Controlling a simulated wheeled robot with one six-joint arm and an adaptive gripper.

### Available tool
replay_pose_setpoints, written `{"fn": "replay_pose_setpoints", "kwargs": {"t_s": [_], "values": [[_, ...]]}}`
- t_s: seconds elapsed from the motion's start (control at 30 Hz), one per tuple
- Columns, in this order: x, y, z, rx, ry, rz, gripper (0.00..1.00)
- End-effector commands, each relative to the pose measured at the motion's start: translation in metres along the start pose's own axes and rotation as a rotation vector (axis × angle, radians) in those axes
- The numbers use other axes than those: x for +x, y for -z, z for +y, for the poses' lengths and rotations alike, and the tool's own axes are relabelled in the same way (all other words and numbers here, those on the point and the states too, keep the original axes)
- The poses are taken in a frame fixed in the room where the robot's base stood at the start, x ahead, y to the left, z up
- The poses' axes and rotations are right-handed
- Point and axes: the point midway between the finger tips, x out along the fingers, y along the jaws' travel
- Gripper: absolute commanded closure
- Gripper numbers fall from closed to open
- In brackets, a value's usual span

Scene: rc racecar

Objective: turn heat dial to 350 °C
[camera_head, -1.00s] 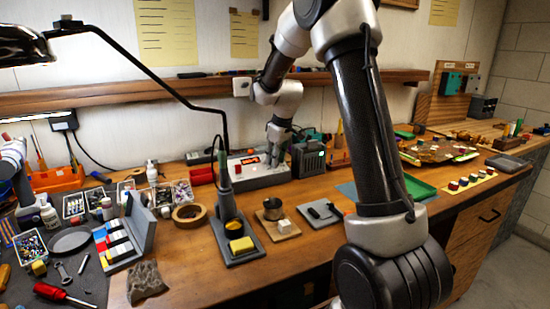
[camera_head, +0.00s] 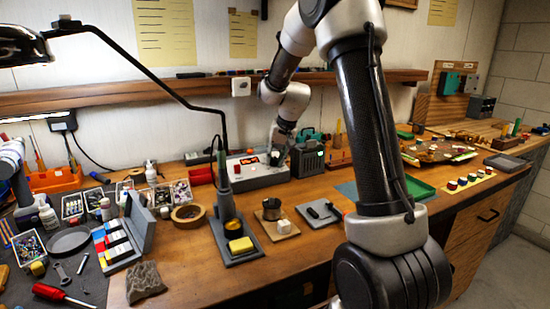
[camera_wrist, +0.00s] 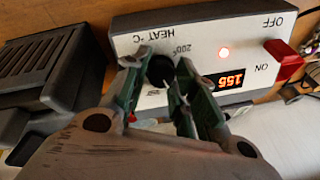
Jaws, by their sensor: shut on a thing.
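The heat dial (camera_wrist: 161,71) is a dark round knob on the pale front panel of a station. In the wrist view, the green-grey fingers of my gripper (camera_wrist: 163,82) are shut on it, one on each side. A "200°" mark and "HEAT °C" label show beside the dial. The fingers hide part of the scale, and I cannot see where the dial points. The red-lit display (camera_wrist: 224,80) shows digits, upside down in this view, that I cannot read surely. In the head view, the station (camera_head: 255,173) stands at the back of the bench with my gripper (camera_head: 278,153) at its right part.
A dark ribbed box (camera_head: 307,160) stands right beside the station. A soldering iron stand (camera_head: 238,247) is in front. A black lamp arm (camera_head: 165,78) crosses at left.

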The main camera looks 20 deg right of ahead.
Motion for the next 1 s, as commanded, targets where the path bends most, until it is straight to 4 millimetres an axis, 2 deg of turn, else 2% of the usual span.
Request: {"fn": "replay_pose_setpoints", "kwargs": {"t_s": [0.6,1.0], "values": [[-0.0007,-0.0007,0.0016,0.552,0.039,0.05,0.97],[-0.0006,-0.0014,0.002,0.75,0.053,0.067,0.97]]}}
